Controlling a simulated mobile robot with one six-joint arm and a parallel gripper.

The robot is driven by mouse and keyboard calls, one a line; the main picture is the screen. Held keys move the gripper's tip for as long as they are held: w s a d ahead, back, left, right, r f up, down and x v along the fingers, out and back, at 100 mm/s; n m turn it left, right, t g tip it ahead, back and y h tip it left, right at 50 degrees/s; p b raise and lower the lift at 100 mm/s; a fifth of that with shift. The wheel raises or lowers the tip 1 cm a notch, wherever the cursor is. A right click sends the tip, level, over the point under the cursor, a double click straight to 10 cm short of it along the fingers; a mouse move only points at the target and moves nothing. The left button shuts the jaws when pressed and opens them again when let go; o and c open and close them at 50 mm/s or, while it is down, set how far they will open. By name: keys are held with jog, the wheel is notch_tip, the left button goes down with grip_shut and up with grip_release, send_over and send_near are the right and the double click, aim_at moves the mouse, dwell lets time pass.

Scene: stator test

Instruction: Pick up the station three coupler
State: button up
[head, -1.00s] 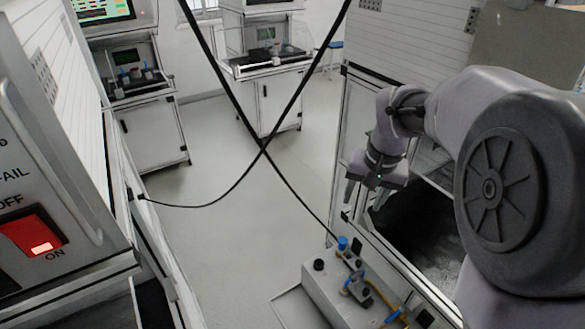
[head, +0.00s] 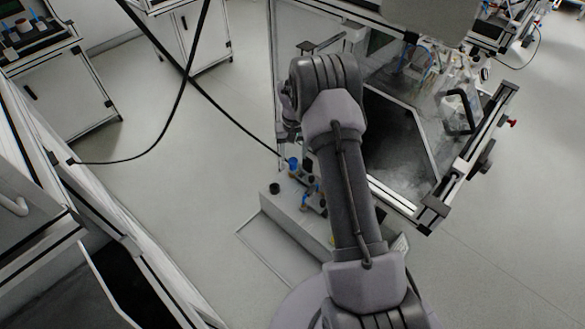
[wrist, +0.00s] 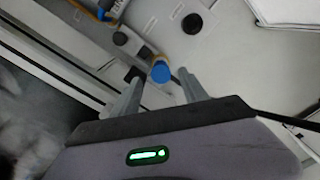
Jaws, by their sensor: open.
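I cannot tell for sure which part is the station three coupler. A grey box (head: 283,205) carries several small fittings, among them a blue-capped fitting (head: 293,163). In the wrist view, a round blue cap (wrist: 160,72) shows between the fingertips of my gripper (wrist: 159,76). The gripper is open, and I see nothing held; whether the fingers touch the cap is unclear. In the head view, my arm hides most of the gripper and part of the box.
A black knob (head: 273,188) sits on the box; it also shows in the wrist view (wrist: 192,22). A framed machine (head: 405,140) with an open dark interior stands right of the box. A black cable (head: 240,127) hangs across the left. Floor (head: 165,165) is clear there.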

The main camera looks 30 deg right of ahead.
aim_at(293, 160)
notch_tip(293, 160, down, 5)
jog(key=shift+a+r+b, duration=0.1)
jog(key=shift+a+b, duration=0.05)
jog(key=shift+b, duration=0.65)
jog(key=shift+r, duration=0.1)
grip_shut()
